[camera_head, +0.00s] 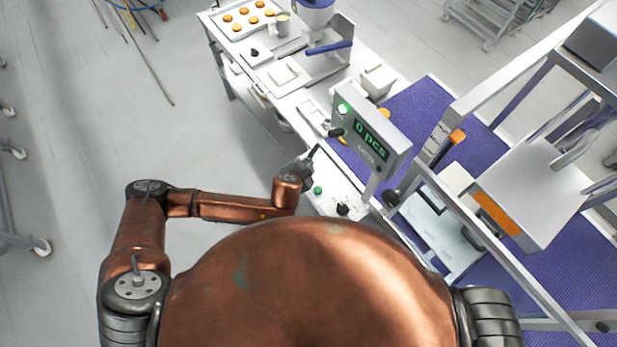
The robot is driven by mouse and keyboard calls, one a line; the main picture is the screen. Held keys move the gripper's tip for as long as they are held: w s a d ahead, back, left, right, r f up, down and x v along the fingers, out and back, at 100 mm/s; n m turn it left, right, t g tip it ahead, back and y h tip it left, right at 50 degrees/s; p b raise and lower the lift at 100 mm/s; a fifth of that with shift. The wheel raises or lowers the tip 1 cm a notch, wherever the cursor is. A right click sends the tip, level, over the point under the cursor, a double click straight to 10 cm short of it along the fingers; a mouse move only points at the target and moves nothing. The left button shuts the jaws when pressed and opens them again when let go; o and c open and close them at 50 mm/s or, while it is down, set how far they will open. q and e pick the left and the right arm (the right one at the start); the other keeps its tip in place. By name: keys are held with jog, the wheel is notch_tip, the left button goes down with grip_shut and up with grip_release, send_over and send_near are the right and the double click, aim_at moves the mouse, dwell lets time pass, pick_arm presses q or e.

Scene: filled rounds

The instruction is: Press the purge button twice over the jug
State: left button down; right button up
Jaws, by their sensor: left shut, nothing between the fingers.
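My left gripper (313,153) is shut and empty. It points up and right above the near edge of the white bench, just left of the display post. A green button (318,190) sits below it on a white control panel (332,198), beside a black knob (342,209). Another green button (342,109) is on the display box (372,138), which reads "0 pcs". I cannot tell which is the purge button. A small pale cup-like vessel (283,23) stands at the far end of the bench; I cannot tell if it is the jug. My right gripper is out of view.
A tray of round buns (238,27) lies at the bench's far end, near a hopper (318,4) with a blue bar (329,47). The floor at left is mostly clear.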

pick_arm(q)
notch_tip(320, 180, down, 8)
jog(key=b, duration=0.7)
jog(key=shift+r, duration=0.2)
jog(key=shift+f, duration=0.45)
jog(key=shift+f, duration=0.2)
dwell(0.4)
jog(key=shift+f, duration=0.25)
jog(key=shift+f+b, duration=0.5)
jog(key=shift+f, duration=0.15)
dwell(0.7)
jog(key=shift+r, duration=0.1)
jog(key=shift+r+p, duration=0.95)
jog(key=shift+p, duration=0.15)
